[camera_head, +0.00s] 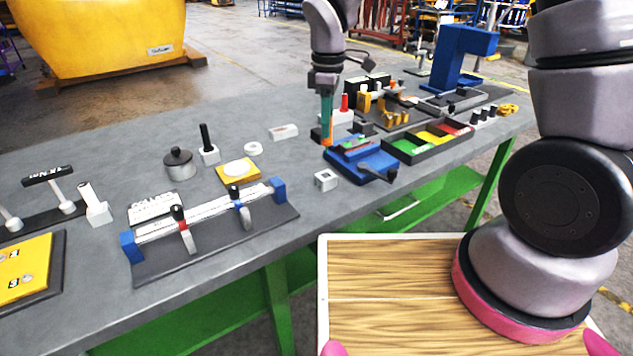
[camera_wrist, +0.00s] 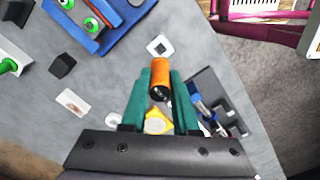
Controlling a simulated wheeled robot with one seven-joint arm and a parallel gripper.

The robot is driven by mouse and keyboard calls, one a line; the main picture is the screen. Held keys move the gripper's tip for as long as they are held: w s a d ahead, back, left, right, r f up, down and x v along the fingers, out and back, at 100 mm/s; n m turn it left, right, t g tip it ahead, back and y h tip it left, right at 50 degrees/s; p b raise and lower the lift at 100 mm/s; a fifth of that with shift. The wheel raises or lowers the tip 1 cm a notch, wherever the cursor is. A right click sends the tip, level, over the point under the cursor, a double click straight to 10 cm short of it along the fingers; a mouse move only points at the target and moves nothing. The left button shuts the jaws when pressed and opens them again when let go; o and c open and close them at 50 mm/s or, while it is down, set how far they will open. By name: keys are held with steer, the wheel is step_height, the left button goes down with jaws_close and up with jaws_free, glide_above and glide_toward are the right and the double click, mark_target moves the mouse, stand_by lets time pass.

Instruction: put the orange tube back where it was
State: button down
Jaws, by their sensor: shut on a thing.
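The orange tube (camera_wrist: 160,77) is held between the two teal fingers of my gripper (camera_wrist: 161,90) in the wrist view, with its round end towards the picture's top. In the head view my gripper (camera_head: 327,128) points down over the middle of the grey table, left of the blue fixture; the tube is mostly hidden there by the fingers. A small white block with a square dark opening (camera_head: 326,180) stands apart from the tube, in front of the blue fixture. It also shows in the wrist view (camera_wrist: 160,46), just beyond the tube. I cannot tell the tube's exact height above the table.
The blue fixture (camera_head: 364,162) with a dark handle stands right of my gripper. A tray with green, yellow and red compartments (camera_head: 411,158) lies farther right. A clamp rail (camera_head: 205,212), a yellow pad with a white disc (camera_head: 238,171) and a lidded pot (camera_head: 179,164) stand left.

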step_height(320, 180, down, 9)
steer(key=shift+r, duration=0.1)
stand_by(0.3)
steer(key=shift+f, duration=0.2)
steer(key=c, duration=0.7)
jaws_free()
